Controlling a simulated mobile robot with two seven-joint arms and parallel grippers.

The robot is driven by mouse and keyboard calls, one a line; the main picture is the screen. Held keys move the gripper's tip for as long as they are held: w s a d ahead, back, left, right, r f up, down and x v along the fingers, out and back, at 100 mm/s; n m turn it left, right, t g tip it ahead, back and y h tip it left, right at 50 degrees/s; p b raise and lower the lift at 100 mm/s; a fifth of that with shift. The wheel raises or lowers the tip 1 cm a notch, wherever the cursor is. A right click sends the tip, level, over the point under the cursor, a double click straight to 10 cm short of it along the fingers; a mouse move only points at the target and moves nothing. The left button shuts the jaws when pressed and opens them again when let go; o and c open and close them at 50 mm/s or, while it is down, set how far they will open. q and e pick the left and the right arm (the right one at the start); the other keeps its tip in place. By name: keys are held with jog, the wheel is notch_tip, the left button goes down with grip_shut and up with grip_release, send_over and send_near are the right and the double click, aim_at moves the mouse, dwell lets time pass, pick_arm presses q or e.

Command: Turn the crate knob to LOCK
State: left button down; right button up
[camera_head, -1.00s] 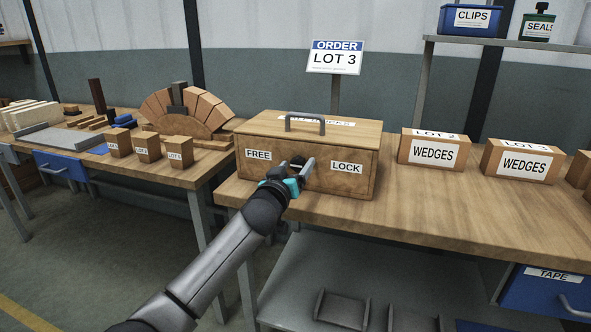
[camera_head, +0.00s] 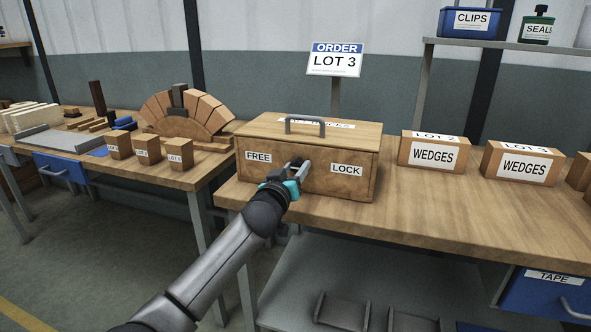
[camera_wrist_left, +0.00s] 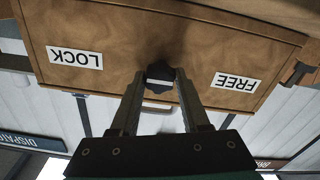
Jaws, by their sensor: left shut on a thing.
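The wooden crate (camera_head: 335,185) stands on the bench, with a FREE label (camera_head: 258,156) at the left of its front and a LOCK label (camera_head: 346,169) at the right. My left gripper (camera_head: 298,166) is at the crate front between the labels. In the left wrist view the dark knob (camera_wrist_left: 160,73) sits between the fingertips of my gripper (camera_wrist_left: 160,78), which is shut on it. A pale line crosses the knob. That view shows the labels upside down. In the head view the gripper hides most of the knob. My right gripper is not in view.
A grey handle (camera_head: 305,123) is on the crate lid. An order sign (camera_head: 335,60) reading LOT 3 stands behind it. Boxes of wedges (camera_head: 432,153) stand to the right, with bare bench (camera_head: 440,205) in front. Small blocks (camera_head: 148,149) and a brick arch (camera_head: 160,108) are on the left bench.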

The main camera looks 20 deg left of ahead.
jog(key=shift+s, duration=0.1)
pick_arm(q)
jog(key=shift+m+p, duration=0.5)
jog(key=shift+m, duration=0.2)
jog(key=m+p, duration=0.2)
jog(key=m, duration=0.3)
jog(key=m+p, duration=0.1)
jog(key=m, duration=0.1)
jog(key=shift+m, duration=0.4)
jog(key=m+p, duration=0.1)
jog(key=m, duration=0.2)
jog(key=shift+m, duration=0.7)
jog(key=shift+m+p, duration=0.3)
jog(key=shift+m, duration=1.4)
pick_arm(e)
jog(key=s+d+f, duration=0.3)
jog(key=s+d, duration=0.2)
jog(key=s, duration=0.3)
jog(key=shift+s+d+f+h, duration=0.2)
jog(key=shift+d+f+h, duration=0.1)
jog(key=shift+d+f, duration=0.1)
